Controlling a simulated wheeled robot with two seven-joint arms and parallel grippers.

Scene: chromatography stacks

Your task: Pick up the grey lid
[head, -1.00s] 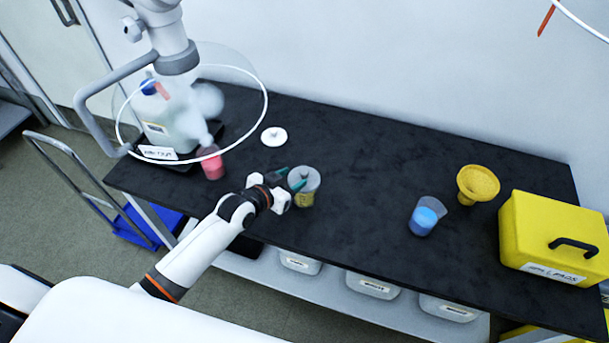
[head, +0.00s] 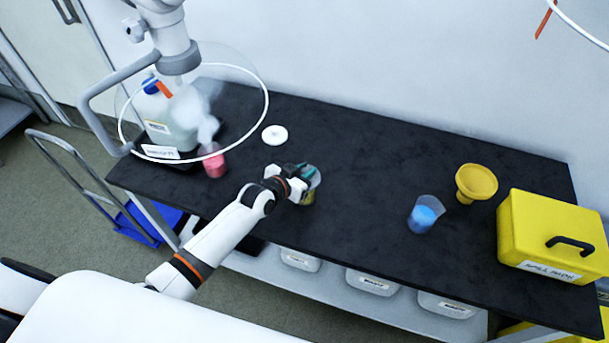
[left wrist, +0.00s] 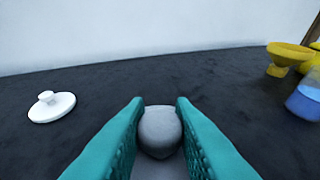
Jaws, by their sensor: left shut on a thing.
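The grey lid (head: 316,178) is at the top of a jar with a yellow label (head: 309,196), near the middle of the black bench. My left gripper (head: 308,172) is over the lid and hides much of it in the head view. In the left wrist view, the teal fingers of my left gripper (left wrist: 158,104) are on both sides of the lid's rounded grey knob (left wrist: 159,132), shut on it. I cannot tell whether the lid still touches the jar. My right gripper is out of view.
A white lid (head: 274,135) lies behind the jar. A beaker of pink liquid (head: 213,162) and a large carboy (head: 172,122) stand to the left. A beaker of blue liquid (head: 424,214), a yellow funnel (head: 476,182) and a yellow case (head: 552,240) stand right. The bench between is clear.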

